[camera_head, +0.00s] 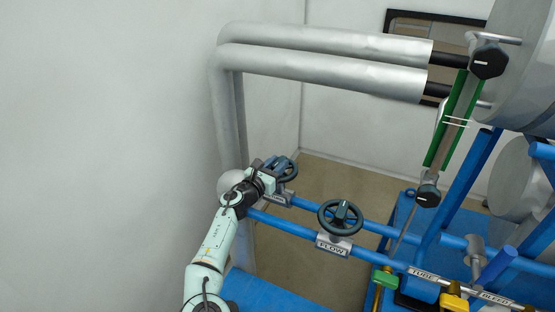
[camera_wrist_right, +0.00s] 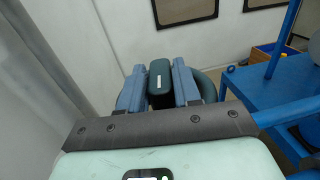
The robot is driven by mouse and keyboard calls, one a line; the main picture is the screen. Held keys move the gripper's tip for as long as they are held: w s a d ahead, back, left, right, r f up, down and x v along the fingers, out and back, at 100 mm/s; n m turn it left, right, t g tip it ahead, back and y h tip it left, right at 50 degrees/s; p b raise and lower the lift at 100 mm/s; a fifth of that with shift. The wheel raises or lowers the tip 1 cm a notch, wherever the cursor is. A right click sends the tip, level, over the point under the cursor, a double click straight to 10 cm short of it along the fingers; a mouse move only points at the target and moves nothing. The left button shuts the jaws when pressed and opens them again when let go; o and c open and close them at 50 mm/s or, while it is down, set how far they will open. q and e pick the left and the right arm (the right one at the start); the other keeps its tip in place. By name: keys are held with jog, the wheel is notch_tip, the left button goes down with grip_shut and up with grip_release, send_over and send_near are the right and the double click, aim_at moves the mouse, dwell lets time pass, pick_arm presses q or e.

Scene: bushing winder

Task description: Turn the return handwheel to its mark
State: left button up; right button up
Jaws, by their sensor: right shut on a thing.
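The return handwheel (camera_head: 291,172) is the dark wheel on the farther blue pipe, partly covered by my right gripper (camera_head: 275,165). Its label plate below is partly hidden. In the right wrist view, the blue-grey fingers of my right gripper (camera_wrist_right: 159,88) stand on both sides of the wheel's dark green raised grip bar (camera_wrist_right: 160,78), shut on it. A white line marks the bar's top. Part of the wheel's rim (camera_wrist_right: 208,84) shows behind the right finger. I cannot make out the target mark. My left gripper is in neither view.
The FLOW handwheel (camera_head: 341,217) stands on the nearer blue pipe, right of my right gripper. Green (camera_head: 385,278) and yellow (camera_head: 454,302) valve handles are at the lower right. Silver lagged pipes (camera_head: 325,72) run behind and above. A plain wall is on the left.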

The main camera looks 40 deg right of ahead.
jog(key=m+g+p, duration=0.1)
jog(key=g+p, duration=0.1)
jog(key=w+m+g+h+p, duration=0.1)
jog(key=g, duration=0.1)
jog(key=shift+r+m, duration=0.3)
jog(key=shift+r, duration=0.1)
jog(key=shift+a+f+m+g, duration=0.1)
jog(key=shift+f+m+g, duration=0.15)
jog(key=shift+m+g, duration=0.35)
jog(key=shift+s+m+g, duration=0.15)
jog(key=shift+m+g, duration=0.25)
jog(key=shift+g, duration=0.4)
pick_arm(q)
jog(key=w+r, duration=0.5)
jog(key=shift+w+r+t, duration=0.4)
pick_arm(e)
jog(key=shift+m+g, duration=0.3)
jog(key=shift+g, duration=0.3)
jog(key=shift+m+g, duration=0.5)
jog(key=shift+g, duration=0.3)
jog(key=o, duration=1)
jog(key=shift+f, duration=0.1)
jog(key=shift+c, duration=0.2)
jog(key=v, duration=0.7)
jog(key=shift+a, duration=0.25)
